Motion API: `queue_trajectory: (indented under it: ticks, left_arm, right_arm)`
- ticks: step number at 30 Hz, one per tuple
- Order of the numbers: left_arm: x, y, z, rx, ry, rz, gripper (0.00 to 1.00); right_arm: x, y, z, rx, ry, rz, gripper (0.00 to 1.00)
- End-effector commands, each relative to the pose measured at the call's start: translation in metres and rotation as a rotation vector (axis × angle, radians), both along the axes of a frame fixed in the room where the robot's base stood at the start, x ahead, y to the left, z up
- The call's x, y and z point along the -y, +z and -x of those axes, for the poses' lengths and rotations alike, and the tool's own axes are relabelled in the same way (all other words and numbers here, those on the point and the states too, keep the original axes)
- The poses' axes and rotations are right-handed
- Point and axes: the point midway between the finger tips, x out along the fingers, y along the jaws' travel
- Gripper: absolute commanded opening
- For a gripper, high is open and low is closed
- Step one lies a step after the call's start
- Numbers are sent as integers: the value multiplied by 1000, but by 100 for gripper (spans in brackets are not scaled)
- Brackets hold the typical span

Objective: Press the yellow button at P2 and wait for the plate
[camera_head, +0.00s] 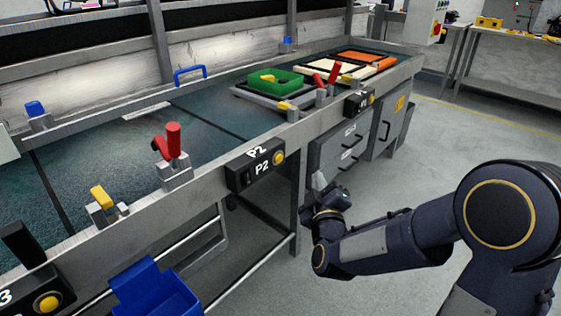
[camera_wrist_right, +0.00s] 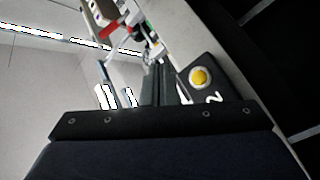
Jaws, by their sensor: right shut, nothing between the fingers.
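The yellow button (camera_head: 278,158) sits at the right end of the black P2 box (camera_head: 245,178) on the front rail of the conveyor. In the right wrist view the button (camera_wrist_right: 199,77) is just right of my fingers, on the black box with part of its label showing. My right gripper (camera_head: 319,178) is shut and empty, to the right of the button and apart from it. A plate (camera_head: 240,93) with a green tray (camera_head: 277,84) on it lies farther up the conveyor. The belt at P2 (camera_head: 130,165) is bare. My left gripper is not in view.
A red-handled clamp (camera_head: 173,145) stands on the rail near P2. Another box with a yellow button (camera_head: 47,303) is at lower left, beside a blue bin (camera_head: 155,290). Grey cabinets (camera_head: 340,148) stand behind my gripper. The floor at right is open.

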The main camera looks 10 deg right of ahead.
Motion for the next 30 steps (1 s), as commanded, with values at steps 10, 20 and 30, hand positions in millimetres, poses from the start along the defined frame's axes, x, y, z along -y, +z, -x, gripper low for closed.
queue_trajectory:
  ticks: [10, 20, 30]
  left_arm:
    - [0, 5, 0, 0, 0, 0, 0]
    - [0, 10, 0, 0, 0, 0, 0]
    - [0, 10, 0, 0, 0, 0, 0]
  right_arm:
    - [-23, 0, -29, -1, 3, 1, 0]
    - [-48, 0, -61, 0, 3, 0, 0]
    - [-54, 0, -69, -1, 1, -1, 0]
